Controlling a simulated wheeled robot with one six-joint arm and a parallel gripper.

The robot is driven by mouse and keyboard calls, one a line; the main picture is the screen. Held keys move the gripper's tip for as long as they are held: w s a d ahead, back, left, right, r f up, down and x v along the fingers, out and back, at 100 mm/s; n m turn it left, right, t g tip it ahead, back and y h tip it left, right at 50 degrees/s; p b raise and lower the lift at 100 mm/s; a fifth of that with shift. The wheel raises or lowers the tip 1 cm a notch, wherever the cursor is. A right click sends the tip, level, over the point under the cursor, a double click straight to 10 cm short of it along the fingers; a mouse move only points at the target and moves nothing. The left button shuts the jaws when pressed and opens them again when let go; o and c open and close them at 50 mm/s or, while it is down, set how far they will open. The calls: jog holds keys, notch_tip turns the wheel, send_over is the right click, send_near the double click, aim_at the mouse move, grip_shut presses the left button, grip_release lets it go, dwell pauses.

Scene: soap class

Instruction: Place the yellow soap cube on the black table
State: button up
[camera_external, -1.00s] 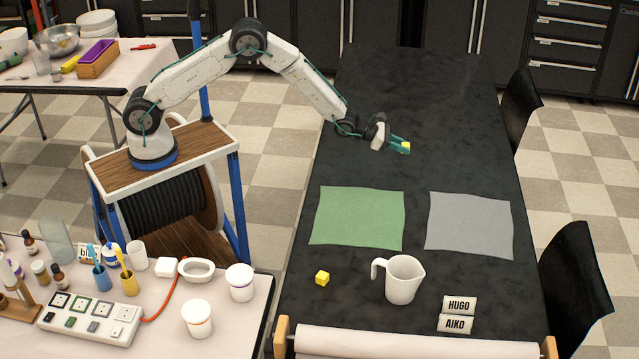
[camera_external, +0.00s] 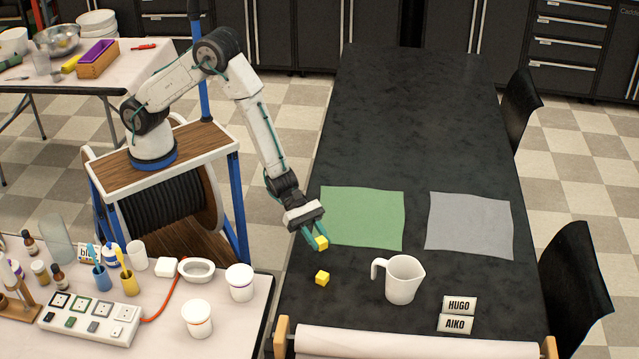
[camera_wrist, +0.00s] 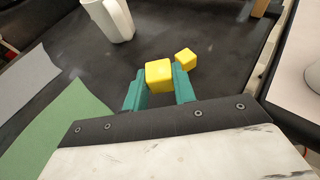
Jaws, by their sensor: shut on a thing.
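My gripper (camera_external: 313,238) is shut on a yellow soap cube (camera_external: 321,243), held between its two green fingers. In the wrist view the held cube (camera_wrist: 159,76) sits between the fingertips. A second yellow cube (camera_external: 322,278) rests on the black table (camera_external: 420,120), left of the white jug. It also shows in the wrist view (camera_wrist: 186,59), just beyond the held cube and to its right. The held cube is over the table's left side, by the lower left corner of the green cloth. Its exact height above the table is hard to tell.
The green cloth (camera_external: 362,217) and a grey cloth (camera_external: 469,224) lie flat on the table. A white jug (camera_external: 404,280) stands to the right of the second cube. Two name signs (camera_external: 457,314) and a white roll (camera_external: 420,341) are near the front. The table's far half is clear.

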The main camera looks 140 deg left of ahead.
jog(key=s+d, duration=0.1)
jog(key=d, duration=0.1)
jog(key=s+d+m+h, duration=0.1)
jog(key=d, duration=0.2)
jog(key=d+m+h, duration=0.1)
jog(key=d, duration=0.2)
jog(key=shift+s+d+f, duration=0.25)
jog(key=shift+s+f, duration=0.15)
jog(key=s+d+m+h, duration=0.2)
jog(key=s+d, duration=0.2)
jog(key=d, duration=0.1)
jog(key=g, duration=0.1)
send_over(298, 298)
jog(key=shift+s+f, duration=0.2)
jog(key=shift+f, duration=0.45)
jog(key=shift+w+a+f, duration=0.1)
jog(key=shift+w+f, duration=0.1)
jog(key=shift+f, duration=1.6)
jog(key=o, duration=0.9)
jog(key=shift+f, duration=0.15)
jog(key=shift+o, duration=0.2)
